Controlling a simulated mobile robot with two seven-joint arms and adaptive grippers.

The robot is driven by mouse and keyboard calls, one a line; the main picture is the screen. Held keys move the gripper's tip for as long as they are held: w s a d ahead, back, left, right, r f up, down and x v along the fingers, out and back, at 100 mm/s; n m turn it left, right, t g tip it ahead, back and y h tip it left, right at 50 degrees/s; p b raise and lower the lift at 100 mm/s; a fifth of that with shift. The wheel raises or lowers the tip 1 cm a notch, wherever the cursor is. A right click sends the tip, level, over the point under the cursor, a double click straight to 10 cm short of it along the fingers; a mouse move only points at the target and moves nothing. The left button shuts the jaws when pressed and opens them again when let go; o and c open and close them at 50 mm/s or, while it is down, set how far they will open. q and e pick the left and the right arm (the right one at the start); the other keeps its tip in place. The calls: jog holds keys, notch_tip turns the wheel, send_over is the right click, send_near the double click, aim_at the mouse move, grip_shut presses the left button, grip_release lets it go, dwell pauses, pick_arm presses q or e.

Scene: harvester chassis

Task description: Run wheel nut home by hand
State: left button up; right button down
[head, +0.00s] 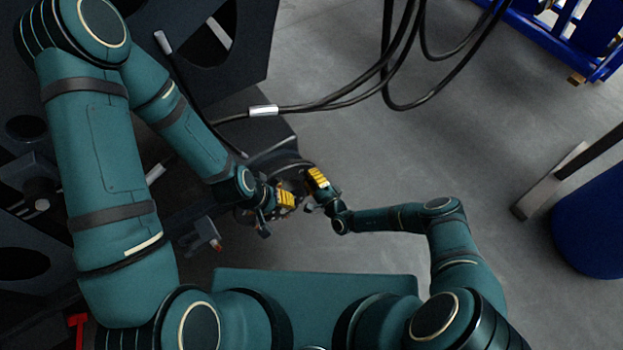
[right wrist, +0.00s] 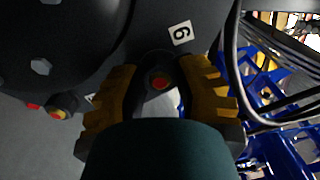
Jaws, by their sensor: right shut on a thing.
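In the right wrist view the two yellow-padded fingers of my right gripper (right wrist: 160,90) stand either side of a dark rounded piece with a red-orange centre, which looks like the wheel nut (right wrist: 160,83). The gripper is shut on it; the fingertip contact is partly hidden. In the head view my right gripper (head: 317,182) is at the right side of the dark wheel hub (head: 245,214). My left gripper (head: 284,199), also with yellow pads, is just left of it, in front of the hub. Its finger opening is too small to read. The nut cannot be made out in the head view.
Dark chassis plates (head: 245,45) fill the left and upper left. Black hoses (head: 330,103) hang above the hub.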

jog(key=m+b, duration=0.1)
jog(key=m, duration=0.4)
jog(key=shift+m+b, duration=0.35)
jog(key=shift+m, duration=0.05)
jog(key=m, duration=0.2)
jog(key=shift+m+b, duration=0.3)
jog(key=shift+b, duration=0.05)
jog(key=shift+a+m, duration=0.1)
jog(key=shift+m, duration=0.4)
jog(key=c, duration=0.7)
grip_release()
jog(key=shift+c, duration=0.6)
jog(key=shift+s, duration=0.15)
